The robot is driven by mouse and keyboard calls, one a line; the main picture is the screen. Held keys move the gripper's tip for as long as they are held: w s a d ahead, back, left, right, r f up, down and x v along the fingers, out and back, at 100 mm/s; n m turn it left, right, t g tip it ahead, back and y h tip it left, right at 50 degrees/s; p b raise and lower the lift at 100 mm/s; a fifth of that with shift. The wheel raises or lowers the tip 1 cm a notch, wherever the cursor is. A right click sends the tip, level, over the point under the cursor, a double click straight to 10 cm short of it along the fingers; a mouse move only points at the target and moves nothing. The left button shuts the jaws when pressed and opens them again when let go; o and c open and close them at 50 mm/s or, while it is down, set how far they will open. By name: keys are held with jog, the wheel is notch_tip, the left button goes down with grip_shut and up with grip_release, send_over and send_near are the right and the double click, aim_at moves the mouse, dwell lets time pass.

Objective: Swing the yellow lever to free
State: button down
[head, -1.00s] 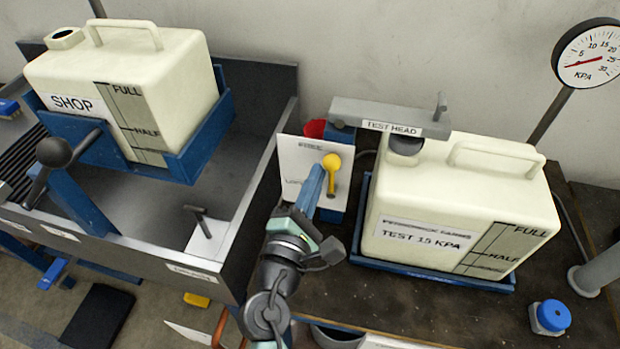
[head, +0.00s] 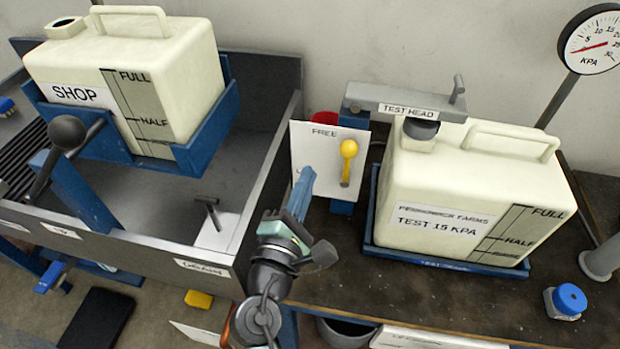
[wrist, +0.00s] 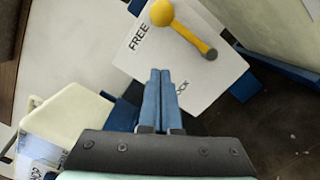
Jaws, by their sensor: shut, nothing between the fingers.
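The yellow lever (head: 347,162) has a round knob at its top and a thin arm running down to a grey pivot, in front of a white plate (head: 307,146) marked FREE at its top. In the wrist view the lever (wrist: 184,28) lies beyond my fingertips, its knob beside the word FREE; the lower word is partly hidden by my fingers. My gripper (head: 308,172) is shut and empty, its blue fingers left of the lever in the head view. In the wrist view the gripper (wrist: 160,72) points at the plate, apart from the lever.
A white tank (head: 470,200) labelled TEST 15 KPA stands right of the plate under a grey test head (head: 400,104). A SHOP tank (head: 120,80) sits in a blue cradle over a grey sink at left. A gauge (head: 592,40) stands at back right.

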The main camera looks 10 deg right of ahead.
jog(key=b+v, duration=0.1)
jog(key=v, duration=0.7)
jog(key=shift+s+d, duration=0.2)
jog(key=shift+s, duration=0.15)
jog(key=shift+r, duration=0.1)
jog(key=w+d+r+m+t+y+p, duration=0.1)
jog(key=w+r+m+t+p, duration=0.2)
jog(key=r+m, duration=0.85)
jog(key=w+r+m+t+p, duration=0.1)
jog(key=w+r+m+p, duration=0.2)
jog(key=r, duration=1.8)
jog(key=s+r+m+t+y+p, duration=0.2)
jog(key=s+r, duration=0.3)
jog(key=r, duration=0.7)
jog(key=s+a+r+m+t+y+p, duration=0.1)
jog(key=s+r+m+t+y+p, duration=0.2)
jog(key=r, duration=0.9)
jog(key=shift+s+a+r+t+y+p, duration=0.25)
jog(key=shift+s+t+y, duration=0.3)
jog(key=shift+s, duration=0.7)
jog(key=shift+f, duration=0.1)
